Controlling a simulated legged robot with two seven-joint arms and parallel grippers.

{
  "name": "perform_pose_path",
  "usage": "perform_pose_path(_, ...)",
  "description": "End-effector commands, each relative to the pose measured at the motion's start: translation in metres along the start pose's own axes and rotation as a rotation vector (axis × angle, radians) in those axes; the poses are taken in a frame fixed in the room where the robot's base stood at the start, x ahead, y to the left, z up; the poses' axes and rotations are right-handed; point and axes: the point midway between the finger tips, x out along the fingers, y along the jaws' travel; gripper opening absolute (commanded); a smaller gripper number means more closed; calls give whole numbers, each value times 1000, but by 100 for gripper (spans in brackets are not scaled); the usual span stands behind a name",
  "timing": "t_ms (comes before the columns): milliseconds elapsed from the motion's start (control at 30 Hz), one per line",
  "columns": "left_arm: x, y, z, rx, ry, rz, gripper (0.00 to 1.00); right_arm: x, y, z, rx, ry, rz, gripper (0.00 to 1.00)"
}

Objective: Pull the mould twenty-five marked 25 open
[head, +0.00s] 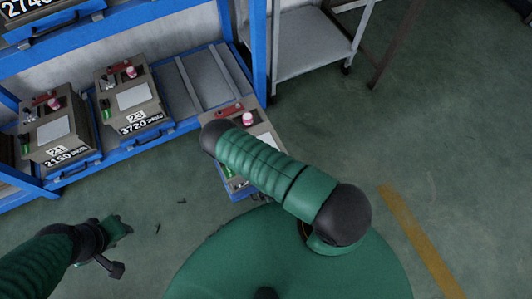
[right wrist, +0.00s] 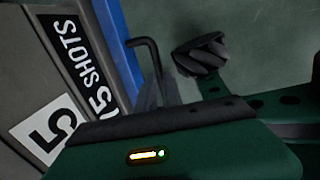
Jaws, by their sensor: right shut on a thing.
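The mould (head: 262,131) under my right arm is a grey-brown block with a pink-capped part on top. It sits on a blue tray (head: 238,192) that juts out past the shelf front. My right forearm covers much of it. In the right wrist view, its face (right wrist: 50,60) shows a partial label ending in 5 and "5 SHOTS"; the full number is cut off. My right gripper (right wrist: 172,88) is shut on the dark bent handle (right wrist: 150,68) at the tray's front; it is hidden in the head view. My left gripper (head: 116,246) hangs over bare floor, its jaw state unclear.
Bare rails (head: 205,85) lie behind the jutting mould. A blue post (head: 258,50) and a grey trolley (head: 310,50) stand behind. Floor at right is clear.

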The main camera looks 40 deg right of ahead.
Motion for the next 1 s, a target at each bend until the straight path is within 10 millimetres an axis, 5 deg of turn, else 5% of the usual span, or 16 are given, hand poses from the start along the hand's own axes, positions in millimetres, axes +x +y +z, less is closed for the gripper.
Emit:
perform_pose_path(400,-1,0,0,0,0,0,36,-1,-1,1,0,-2,1,0)
perform_pose_path(433,-1,0,0,0,0,0,36,-1,-1,1,0,-2,1,12)
perform_pose_path(600,-1,0,0,0,0,0,36,-1,-1,0,0,-1,1,33)
perform_pose_path(1000,-9,0,-2,0,0,0,36,-15,0,0,-1,0,1,33)
